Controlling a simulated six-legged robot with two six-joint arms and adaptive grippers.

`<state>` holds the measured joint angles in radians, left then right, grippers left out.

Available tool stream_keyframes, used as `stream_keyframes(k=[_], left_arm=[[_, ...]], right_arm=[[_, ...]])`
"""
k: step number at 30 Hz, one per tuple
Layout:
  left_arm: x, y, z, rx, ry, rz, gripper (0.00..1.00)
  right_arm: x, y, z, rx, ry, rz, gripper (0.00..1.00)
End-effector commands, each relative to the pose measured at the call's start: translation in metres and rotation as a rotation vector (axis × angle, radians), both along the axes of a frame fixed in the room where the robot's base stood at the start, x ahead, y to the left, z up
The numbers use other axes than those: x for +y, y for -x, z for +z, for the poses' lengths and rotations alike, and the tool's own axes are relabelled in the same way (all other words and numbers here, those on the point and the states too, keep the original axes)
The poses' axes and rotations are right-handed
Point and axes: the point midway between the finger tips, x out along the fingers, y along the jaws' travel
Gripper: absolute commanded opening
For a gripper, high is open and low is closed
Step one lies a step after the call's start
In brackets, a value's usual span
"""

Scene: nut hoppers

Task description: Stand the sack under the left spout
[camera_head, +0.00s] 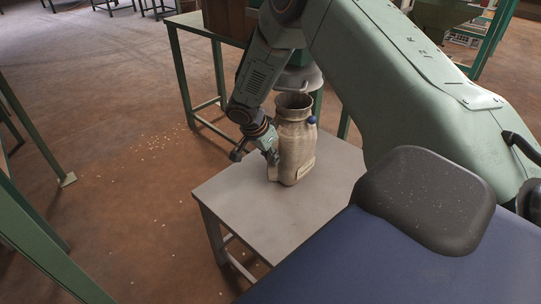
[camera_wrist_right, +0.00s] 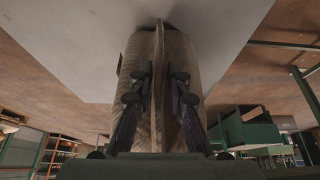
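The sack (camera_head: 296,143) is tan, with an open round mouth, a pale label low on its side and a blue knob near its neck. It stands upright on a grey-topped table (camera_head: 235,200). My right gripper (camera_head: 273,157) is at the sack's left side, low down. In the right wrist view, the fingers (camera_wrist_right: 160,85) stand either side of a thin upright fin on the sack (camera_wrist_right: 195,60), with a gap between them. A grey rounded part (camera_head: 306,78) shows behind the sack's mouth; I cannot tell whether it is a spout. My left gripper is out of view.
A green-framed bench (camera_head: 195,22) with a brown box (camera_head: 228,18) stands behind. Green frame legs (camera_head: 40,235) stand at the left. Pale nuts (camera_head: 150,145) are scattered on the brown floor. The table's left and front top is clear.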

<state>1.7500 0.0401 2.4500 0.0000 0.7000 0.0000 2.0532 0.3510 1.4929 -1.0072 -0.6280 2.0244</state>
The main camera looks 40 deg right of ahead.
Motion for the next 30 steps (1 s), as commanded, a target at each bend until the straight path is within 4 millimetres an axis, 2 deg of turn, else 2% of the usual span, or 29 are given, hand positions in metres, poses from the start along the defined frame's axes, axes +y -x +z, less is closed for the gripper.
stream_keyframes(k=[3, 14, 30], left_arm=[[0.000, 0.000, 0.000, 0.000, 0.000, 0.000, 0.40], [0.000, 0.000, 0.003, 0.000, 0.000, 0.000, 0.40], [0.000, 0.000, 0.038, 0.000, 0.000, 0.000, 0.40]], right_arm=[[0.000, 0.000, 0.000, 0.000, 0.000, 0.000, 0.28], [0.001, 0.000, 0.006, -0.001, 0.000, 0.000, 0.28], [0.038, 0.002, 0.098, -0.002, 0.001, 0.001, 0.28]])
